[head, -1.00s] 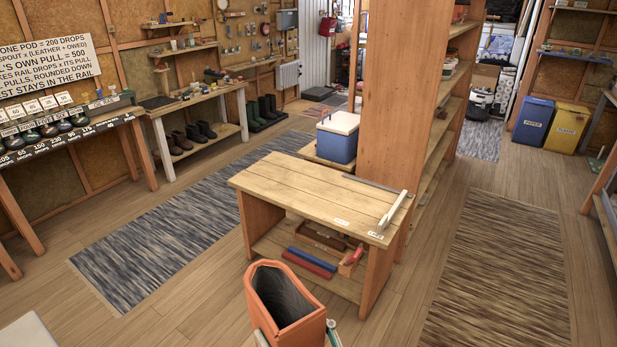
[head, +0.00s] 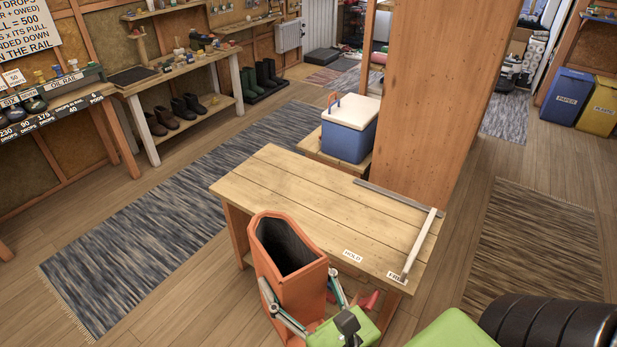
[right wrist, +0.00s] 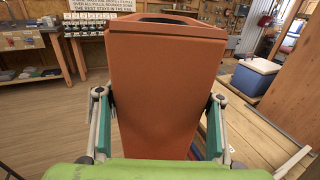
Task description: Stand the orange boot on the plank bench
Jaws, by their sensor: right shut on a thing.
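The orange boot (head: 290,285) is upright with its dark open top facing up, in front of the plank bench's near left edge. My right gripper (head: 305,300) is shut on it, one finger on each side; the right wrist view shows the boot (right wrist: 160,85) between the fingers. The boot's lower end is hidden. The plank bench (head: 300,200) has a bare top with a "HOLD" label and a second small label near its front right. My left gripper is not in view.
A pale bar (head: 420,245) lies along the bench top's right side, and a grey strip (head: 385,195) along its back right. A blue cooler (head: 348,138) stands behind the bench beside a tall wooden panel (head: 430,90). The bench's middle is clear.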

